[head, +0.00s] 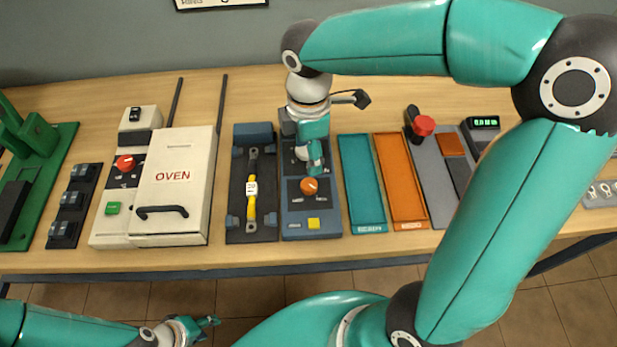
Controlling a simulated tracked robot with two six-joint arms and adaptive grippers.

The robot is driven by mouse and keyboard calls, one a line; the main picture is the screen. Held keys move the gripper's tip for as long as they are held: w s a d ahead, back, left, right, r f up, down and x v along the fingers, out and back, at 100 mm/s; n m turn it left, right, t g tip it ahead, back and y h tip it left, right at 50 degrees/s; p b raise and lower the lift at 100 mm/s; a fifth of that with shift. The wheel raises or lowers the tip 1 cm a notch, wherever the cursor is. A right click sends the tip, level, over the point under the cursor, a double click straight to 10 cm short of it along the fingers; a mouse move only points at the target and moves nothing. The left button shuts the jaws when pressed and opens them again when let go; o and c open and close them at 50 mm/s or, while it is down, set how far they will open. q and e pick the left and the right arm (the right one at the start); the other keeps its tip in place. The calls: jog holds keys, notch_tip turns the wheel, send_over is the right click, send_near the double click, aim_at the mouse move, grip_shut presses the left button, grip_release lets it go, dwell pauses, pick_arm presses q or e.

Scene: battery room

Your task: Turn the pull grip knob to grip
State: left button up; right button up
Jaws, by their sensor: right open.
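An orange round knob (310,186) sits on the blue-grey unit (328,230) near the middle of the bench. A small light mark shows on the knob. My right gripper (314,168) points down over this unit, just behind the knob in the picture, open and empty. I cannot tell whether its fingertips touch the knob. It hides part of the unit's upper half. My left gripper (211,322) is low in front of the bench, away from the unit, its finger gap unclear.
Left of the unit is a dark tray (238,190) with a yellow-and-black tool, then a white oven (175,205) with a red knob. To the right are a teal tray (362,190), an orange tray (400,180) and a red-knobbed lever (424,126). My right arm crosses the right side.

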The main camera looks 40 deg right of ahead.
aim_at(309, 184)
notch_tip(309, 184, down, 11)
jog(key=shift+f, duration=0.1)
dwell(0.3)
jog(key=c, duration=1.1)
